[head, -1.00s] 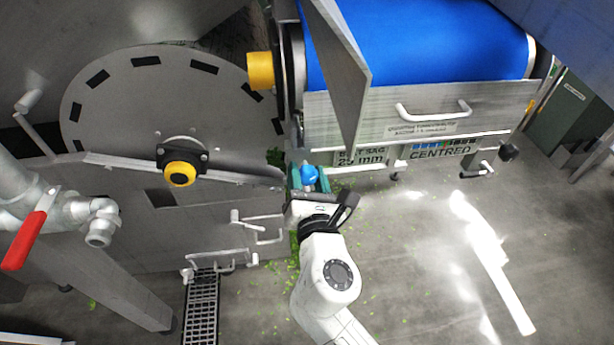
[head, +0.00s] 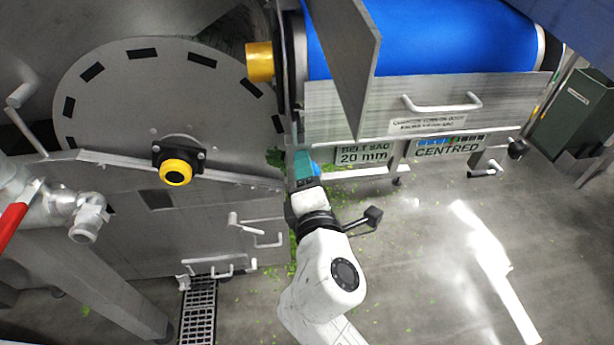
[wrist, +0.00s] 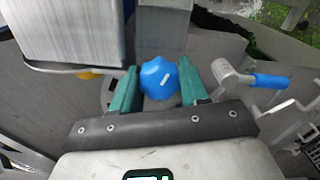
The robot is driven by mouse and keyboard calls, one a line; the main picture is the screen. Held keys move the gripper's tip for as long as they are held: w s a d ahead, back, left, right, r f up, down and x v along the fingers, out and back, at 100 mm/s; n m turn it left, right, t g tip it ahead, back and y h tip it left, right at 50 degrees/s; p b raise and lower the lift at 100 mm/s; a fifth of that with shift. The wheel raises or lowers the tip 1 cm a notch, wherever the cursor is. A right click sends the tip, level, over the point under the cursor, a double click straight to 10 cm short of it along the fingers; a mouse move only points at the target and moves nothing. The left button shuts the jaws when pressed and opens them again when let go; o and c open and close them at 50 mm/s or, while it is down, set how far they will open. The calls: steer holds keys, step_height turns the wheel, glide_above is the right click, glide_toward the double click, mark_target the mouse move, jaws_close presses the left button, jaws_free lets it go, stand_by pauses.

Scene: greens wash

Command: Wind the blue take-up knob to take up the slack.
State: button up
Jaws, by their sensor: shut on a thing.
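The blue belt (head: 425,40) runs above the steel side panel. A sign (head: 364,153) below it reads "BELT SAG 20 mm", and another (head: 447,148) reads "CENTRED".
A steel drum end with a yellow-black knob (head: 176,172) stands to the left. A blue-handled crank (wrist: 268,81) is right of the knob in the wrist view. A red-handled valve (head: 15,228) is at far left. The floor at right is open, with a drain grate (head: 199,310) at lower left.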

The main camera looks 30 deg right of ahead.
steer(key=m+b, duration=0.3)
steer(key=m, duration=0.3)
steer(key=shift+f+m, duration=0.15)
steer(key=shift+m, duration=0.15)
steer(key=m+b, duration=0.2)
steer(key=m, duration=0.2)
steer(key=shift+b, duration=0.3)
steer(key=shift+r+m+b, duration=0.2)
steer(key=shift+m+b, duration=0.35)
steer(key=shift+m, duration=0.65)
steer(key=shift+r, duration=0.1)
steer(key=o, duration=1)
steer(key=v, duration=1.1)
steer(key=shift+w, duration=0.1)
